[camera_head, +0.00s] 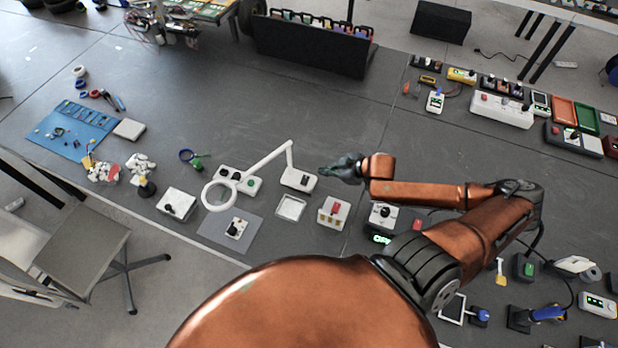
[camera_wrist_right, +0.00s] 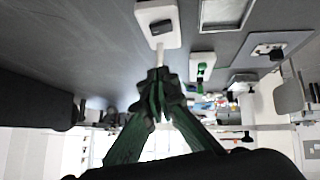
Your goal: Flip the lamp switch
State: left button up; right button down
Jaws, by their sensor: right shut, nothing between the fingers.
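The white lamp with a ring head (camera_head: 219,195) and a jointed arm (camera_head: 265,161) stands on the dark table. Its white base (camera_head: 299,181) carries a small dark switch, and the base also shows at the top of the right wrist view (camera_wrist_right: 143,13). My right gripper (camera_head: 325,171) is shut and empty, just right of the base in the head view. In the right wrist view its closed fingertips (camera_wrist_right: 157,78) lie just below the base, in front of part of the lamp's arm. I cannot tell whether they touch the lamp. My left gripper is not in view.
A white square tray (camera_head: 291,208), a box with a red switch (camera_head: 333,212) and a white-and-black switch box (camera_head: 239,180) stand close around the lamp. More devices crowd the right side. The table behind the lamp is largely clear.

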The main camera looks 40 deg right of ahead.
send_over(304, 176)
jog(key=s, duration=0.3)
jog(key=f, duration=0.7)
jog(key=shift+w+f, duration=0.1)
jog(key=shift+w, duration=0.1)
jog(key=shift+d+f, duration=0.2)
jog(key=shift+f, duration=1)
jog(key=shift+d+f, duration=0.1)
jog(key=shift+f, duration=0.5)
jog(key=shift+d, duration=0.1)
jog(key=shift+d+f, duration=0.1)
jog(key=shift+f, duration=0.2)
